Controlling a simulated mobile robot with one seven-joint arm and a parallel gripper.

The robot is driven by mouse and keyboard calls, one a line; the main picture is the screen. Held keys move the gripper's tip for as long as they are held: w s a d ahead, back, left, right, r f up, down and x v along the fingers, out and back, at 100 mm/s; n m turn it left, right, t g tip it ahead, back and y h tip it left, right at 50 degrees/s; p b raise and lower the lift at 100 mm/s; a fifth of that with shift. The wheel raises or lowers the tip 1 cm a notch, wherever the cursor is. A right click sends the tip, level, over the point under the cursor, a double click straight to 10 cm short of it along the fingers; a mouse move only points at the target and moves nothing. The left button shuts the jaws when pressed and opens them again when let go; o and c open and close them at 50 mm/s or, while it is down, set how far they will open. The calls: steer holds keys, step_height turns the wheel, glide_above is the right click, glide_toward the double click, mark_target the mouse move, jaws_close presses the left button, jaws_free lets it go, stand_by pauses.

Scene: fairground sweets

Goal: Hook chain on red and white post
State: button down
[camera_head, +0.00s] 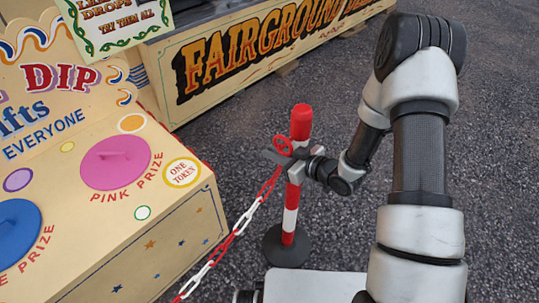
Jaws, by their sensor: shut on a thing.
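A red and white post (290,213) stands upright on a dark round base (284,246) on the asphalt. A chain (239,227) of red and white links runs from the lower left up to my gripper (285,154). My gripper is shut on the chain's end, by a red ring (283,145) at the post's upper part. The gripper covers some of the post there. I cannot tell whether the ring is around the post, touching it or in front of it.
A cream prize stall (176,241) with a pink lid (114,161) and a blue lid (14,232) stands at the left. A stand with a fairground sign (262,48) is behind the post. Asphalt (330,90) is clear behind and to the right.

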steer(key=shift+w+d+f+b, duration=0.25)
steer(key=shift+w+f+b, duration=0.05)
steer(key=shift+f+b, duration=0.15)
steer(key=shift+w+d+f+b, duration=0.2)
steer(key=shift+w+f+b, duration=0.1)
steer(key=shift+f+b, duration=0.15)
steer(key=c, duration=1.7)
jaws_free()
steer(key=shift+d, duration=0.1)
